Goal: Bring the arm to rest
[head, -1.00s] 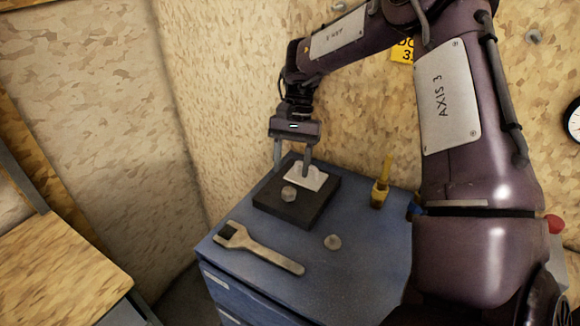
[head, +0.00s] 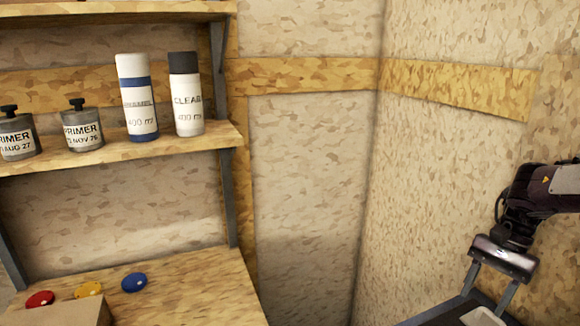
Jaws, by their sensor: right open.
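My right gripper (head: 485,302) is at the lower right, at the end of my dark purple arm (head: 545,188) that comes in from the right edge. Its two fingers point down and stand apart, with nothing visible between them. Below the fingers are a dark block (head: 464,303) and part of a white piece (head: 482,317), both cut by the bottom edge. I cannot tell whether the fingers touch them. My left gripper is not in view.
A wooden shelf (head: 110,157) on the left holds an ENAMEL can (head: 137,98), a CLEAR can (head: 186,95) and two PRIMER tins (head: 82,127). Bare wall lies between.

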